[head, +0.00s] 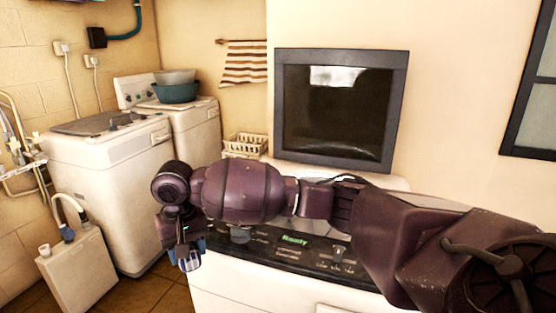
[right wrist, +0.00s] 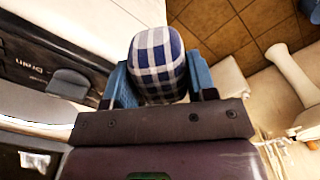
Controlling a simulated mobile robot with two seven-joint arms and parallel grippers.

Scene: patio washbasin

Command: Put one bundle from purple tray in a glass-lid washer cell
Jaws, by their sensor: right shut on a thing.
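My right gripper (head: 184,252) hangs pointing down at the left end of my arm, in front of the washer's control panel. It is shut on a blue-and-white checked bundle (right wrist: 158,62), held between its two blue fingers in the right wrist view. The bundle's lower end shows small in the head view (head: 190,264). A dark-framed glass lid (head: 340,112) stands upright behind my arm. The white washer below it has a black control panel (head: 290,243), which also shows in the right wrist view (right wrist: 40,62). My arm hides the washer's opening. No purple tray is visible. My left gripper is out of view.
A white washer (head: 105,160) with a dark top stands at the left, and another (head: 195,125) behind it carries a teal basin (head: 176,93). A cream basket (head: 245,146) sits near the back wall. A white container (head: 78,268) stands on the tiled floor (head: 155,294).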

